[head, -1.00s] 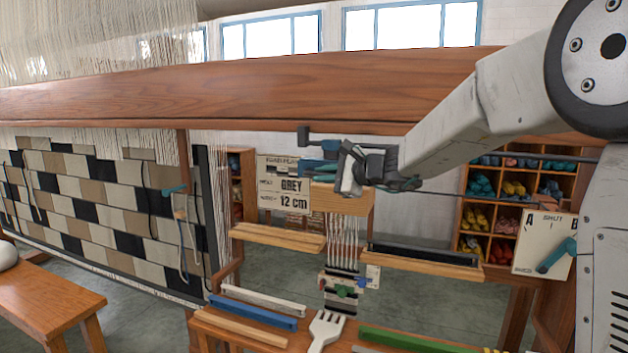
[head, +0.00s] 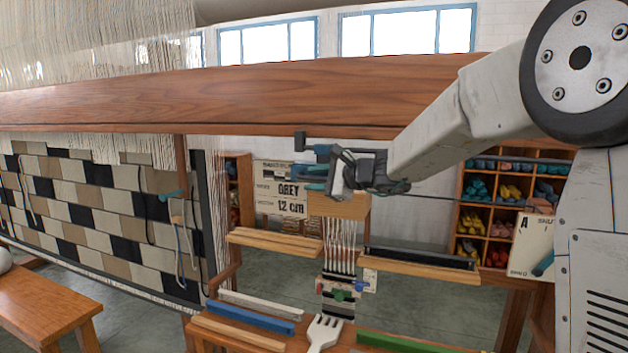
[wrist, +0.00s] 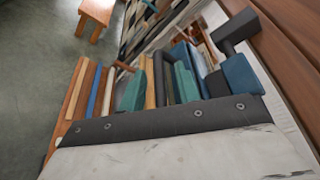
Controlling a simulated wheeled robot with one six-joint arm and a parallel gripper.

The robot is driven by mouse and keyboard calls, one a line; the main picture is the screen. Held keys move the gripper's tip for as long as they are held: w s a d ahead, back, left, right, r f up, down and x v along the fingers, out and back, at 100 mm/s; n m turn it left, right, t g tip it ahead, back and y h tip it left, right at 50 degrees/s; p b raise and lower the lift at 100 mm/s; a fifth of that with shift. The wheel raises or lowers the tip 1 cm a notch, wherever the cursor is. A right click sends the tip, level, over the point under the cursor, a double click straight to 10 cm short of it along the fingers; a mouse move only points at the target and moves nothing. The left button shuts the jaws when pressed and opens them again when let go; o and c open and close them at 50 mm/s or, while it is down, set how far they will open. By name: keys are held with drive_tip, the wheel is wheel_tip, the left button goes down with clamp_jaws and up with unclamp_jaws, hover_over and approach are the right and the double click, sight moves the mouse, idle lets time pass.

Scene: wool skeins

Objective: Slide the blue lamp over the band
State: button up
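The narrow band (head: 338,252) hangs as pale warp threads in the small loom, with dark and light stripes low down. Under the big beam is a dark bracket with a blue-teal block, which seems to be the blue lamp (head: 317,150). It also seems to show in the wrist view (wrist: 242,76), beside the beam. My gripper (head: 314,178) points left at this bracket, above and slightly left of the band. Its teal fingers look parted, with a gap between them in the wrist view (wrist: 160,85). I cannot tell whether a finger touches the lamp.
The wooden beam (head: 240,100) runs close above my gripper. Wooden ledges (head: 275,241) flank the band, and a dark tray (head: 420,262) lies on the right. Below are a white fork (head: 323,332), a blue bar (head: 250,318) and a green bar (head: 405,342). Yarn shelves (head: 480,215) stand behind.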

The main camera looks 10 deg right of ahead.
drive_tip(key=v, duration=0.7)
drive_tip(key=shift+s, duration=0.2)
drive_tip(key=s+a+f+n+g, duration=0.25)
drive_tip(key=s+a+n, duration=0.2)
drive_tip(key=s, duration=0.55)
drive_tip(key=s+a+f+n+g, duration=0.25)
drive_tip(key=s+n+g, duration=0.2)
drive_tip(key=s, duration=0.45)
drive_tip(key=s+d+f+n+g+h, duration=0.1)
drive_tip(key=s+d+f+n+h, duration=0.1)
drive_tip(key=s, duration=0.5)
drive_tip(key=s+d+f+n+g+h, duration=0.1)
drive_tip(key=s+d+f+n+h, duration=0.2)
drive_tip(key=s, duration=0.5)
drive_tip(key=s+d+f+n+g+h, duration=0.2)
drive_tip(key=s+d+f+n+h, duration=0.1)
drive_tip(key=s, duration=0.5)
wheel_tip(320, 180, down, 2)
drive_tip(key=shift+d+f+h, duration=0.1)
drive_tip(key=shift+d+h, duration=0.6)
drive_tip(key=shift+d, duration=0.05)
